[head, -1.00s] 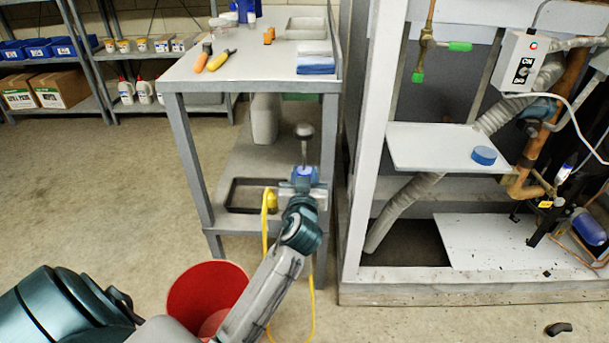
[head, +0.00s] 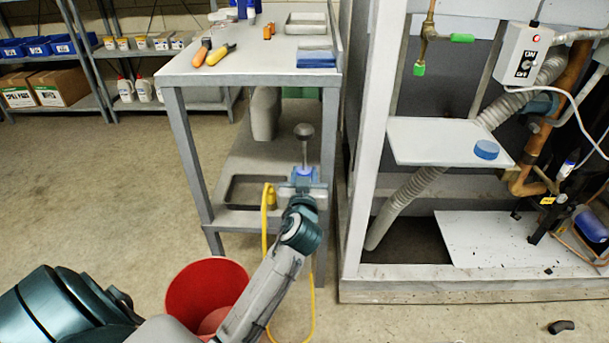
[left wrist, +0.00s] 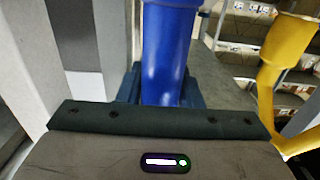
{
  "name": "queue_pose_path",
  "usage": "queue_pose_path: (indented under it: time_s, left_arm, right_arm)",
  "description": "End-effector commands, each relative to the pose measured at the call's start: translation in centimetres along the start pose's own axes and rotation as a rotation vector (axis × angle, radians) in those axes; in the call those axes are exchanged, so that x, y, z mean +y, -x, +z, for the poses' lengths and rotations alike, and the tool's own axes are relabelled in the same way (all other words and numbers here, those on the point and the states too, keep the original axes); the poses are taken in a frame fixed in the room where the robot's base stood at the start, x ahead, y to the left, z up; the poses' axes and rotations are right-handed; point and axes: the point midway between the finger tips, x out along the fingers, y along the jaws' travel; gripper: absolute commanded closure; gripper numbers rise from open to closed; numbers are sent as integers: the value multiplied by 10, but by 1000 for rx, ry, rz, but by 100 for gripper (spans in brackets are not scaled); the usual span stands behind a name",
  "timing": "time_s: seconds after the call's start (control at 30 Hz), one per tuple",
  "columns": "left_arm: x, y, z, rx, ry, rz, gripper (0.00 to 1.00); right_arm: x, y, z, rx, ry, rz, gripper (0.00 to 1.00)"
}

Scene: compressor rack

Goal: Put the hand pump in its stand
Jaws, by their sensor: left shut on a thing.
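The hand pump (head: 304,152) stands about upright, with a round grey knob on top of a thin rod and a blue barrel below. Its blue barrel fills the middle of the left wrist view (left wrist: 165,55). My left gripper (head: 304,188) is shut on the barrel, in front of the metal table's right front leg in the head view. A yellow fitting (head: 270,197) with a yellow hose is just left of the gripper; yellow also shows at the right of the wrist view (left wrist: 276,65). I cannot make out the stand for certain. My right gripper is not in view.
The metal table (head: 250,82) has tools on top and a dark tray (head: 228,191) on its lower shelf. A red bucket (head: 206,284) is on the floor beside my left arm. The rack (head: 365,150) stands to the right, with a blue puck (head: 486,149) on its shelf.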

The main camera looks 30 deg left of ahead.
Motion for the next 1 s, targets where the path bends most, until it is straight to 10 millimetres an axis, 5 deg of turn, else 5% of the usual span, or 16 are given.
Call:
queue_pose_path:
  time_s: [0.37,0.4,0.5,0.7,0.8,1.0]
  left_arm:
    - [0,0,3,7,1,1,100]
    - [0,0,2,7,2,1,60]
    - [0,0,2,6,1,1,42]
    - [0,0,4,3,1,0,42]
    - [0,0,8,-4,-1,-1,24]
    - [0,0,6,-2,0,0,24]
  right_arm:
    - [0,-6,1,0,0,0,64]
    - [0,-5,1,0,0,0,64]
    - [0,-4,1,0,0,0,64]
    - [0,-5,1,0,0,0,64]
    - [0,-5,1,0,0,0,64]
    - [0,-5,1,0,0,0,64]
